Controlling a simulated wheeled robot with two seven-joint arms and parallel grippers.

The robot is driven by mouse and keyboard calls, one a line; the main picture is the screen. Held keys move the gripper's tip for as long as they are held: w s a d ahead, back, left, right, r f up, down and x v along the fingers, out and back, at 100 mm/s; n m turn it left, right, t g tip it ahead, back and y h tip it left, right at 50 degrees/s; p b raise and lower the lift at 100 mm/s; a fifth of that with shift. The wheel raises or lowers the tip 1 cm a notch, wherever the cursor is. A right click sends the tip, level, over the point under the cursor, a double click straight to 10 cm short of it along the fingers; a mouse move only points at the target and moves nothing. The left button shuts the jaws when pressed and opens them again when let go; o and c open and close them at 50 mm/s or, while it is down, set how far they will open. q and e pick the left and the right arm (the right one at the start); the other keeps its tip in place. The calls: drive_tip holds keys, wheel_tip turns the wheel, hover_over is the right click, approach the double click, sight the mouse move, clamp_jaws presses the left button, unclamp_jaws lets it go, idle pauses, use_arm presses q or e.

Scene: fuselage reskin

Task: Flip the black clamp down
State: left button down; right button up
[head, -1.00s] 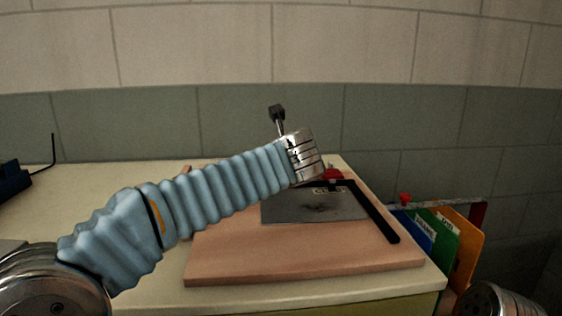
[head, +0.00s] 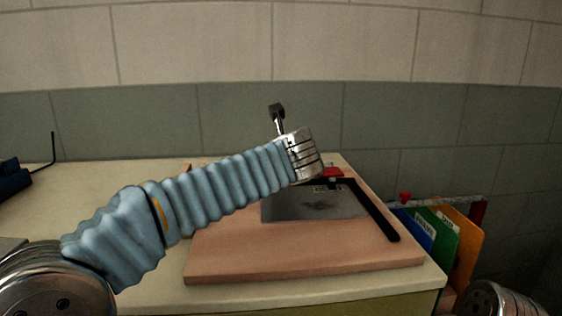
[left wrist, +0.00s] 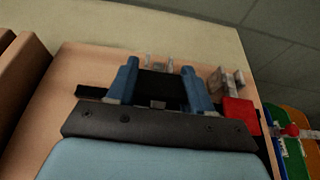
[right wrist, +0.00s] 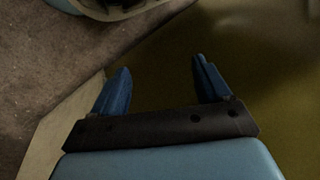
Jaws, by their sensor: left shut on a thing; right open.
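The black clamp (head: 372,212) shows in the head view as a dark angled bar along the back and right side of a grey plate (head: 310,207). In the left wrist view a black piece of the clamp (left wrist: 160,84) lies between the two blue fingers of my left gripper (left wrist: 161,80), which is shut on it. My left wrist hides these fingers in the head view. A red block (head: 334,172) sits by the clamp's back corner and beside the right finger in the left wrist view (left wrist: 240,115). My right gripper (right wrist: 162,82) is open and empty.
A pinkish board (head: 300,262) carries the plate on a cream cabinet top (head: 60,235). Coloured folders (head: 455,245) stand at the cabinet's right side. A tiled wall (head: 420,120) is behind. My right gripper is off to the right, over open floor.

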use_arm(q)
drive_tip(key=shift+s+f+t+b, duration=0.3)
drive_tip(key=shift+f+t+b, duration=0.65)
drive_tip(key=shift+b, duration=1.9)
drive_tip(key=shift+d+r+t+b, duration=0.15)
drive_tip(key=shift+t+b, duration=0.2)
drive_tip(key=shift+b, duration=0.2)
drive_tip(key=shift+r+y, duration=0.15)
drive_tip(key=shift+y, duration=0.15)
drive_tip(key=shift+c, duration=2.2)
unclamp_jaws()
drive_tip(key=shift+s, duration=0.2)
drive_tip(key=v, duration=1.3)
drive_tip(key=shift+s+b, duration=0.3)
drive_tip(key=shift+b, duration=0.05)
